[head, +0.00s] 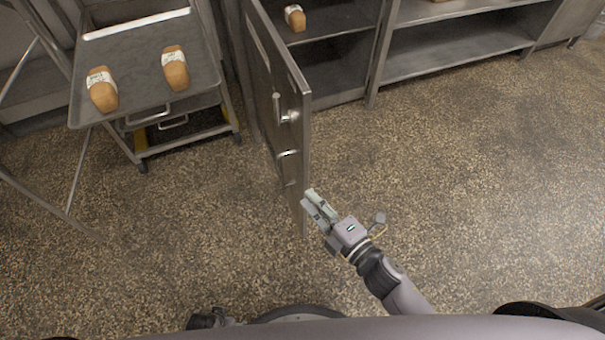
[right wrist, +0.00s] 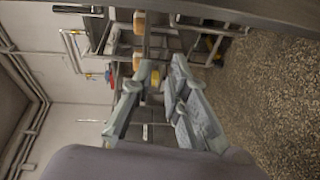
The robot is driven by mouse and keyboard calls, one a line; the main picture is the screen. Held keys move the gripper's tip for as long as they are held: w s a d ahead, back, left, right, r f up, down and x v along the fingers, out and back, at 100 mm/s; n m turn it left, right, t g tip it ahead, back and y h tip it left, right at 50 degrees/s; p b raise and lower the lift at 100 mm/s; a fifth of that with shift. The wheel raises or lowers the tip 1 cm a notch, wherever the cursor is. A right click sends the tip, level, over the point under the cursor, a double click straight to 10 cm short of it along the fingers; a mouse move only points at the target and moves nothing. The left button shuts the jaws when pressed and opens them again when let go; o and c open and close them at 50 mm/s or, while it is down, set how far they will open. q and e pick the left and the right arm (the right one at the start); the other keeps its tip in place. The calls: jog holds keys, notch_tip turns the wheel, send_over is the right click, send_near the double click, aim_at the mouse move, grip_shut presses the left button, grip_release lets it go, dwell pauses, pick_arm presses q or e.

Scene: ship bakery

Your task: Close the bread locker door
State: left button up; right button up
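The bread locker door (head: 268,88) is a grey metal panel standing wide open, swung out from the locker toward me. My left gripper is not in view.
A rack trolley with a tray (head: 140,68) holding two wrapped loaves (head: 102,90) (head: 175,68) stands left of the door. The speckled floor (head: 460,170) is clear to the right of the door.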

jog(key=r, duration=0.1)
jog(key=a+r+n, duration=0.1)
jog(key=r+y, duration=0.1)
jog(key=shift+s+a+n+t, duration=0.15)
jog(key=shift+s+n+t, duration=0.1)
jog(key=shift+n+t, duration=0.05)
jog(key=shift+c, duration=1.3)
jog(key=shift+w+a+r, duration=0.2)
jog(key=shift+w+r, duration=0.05)
grip_shut()
jog(key=x, duration=1)
jog(key=shift+w+d+f, duration=0.1)
jog(key=shift+w+d, duration=0.05)
jog(key=shift+d, duration=0.9)
jog(key=shift+w+d, duration=0.15)
jog(key=shift+d, duration=0.9)
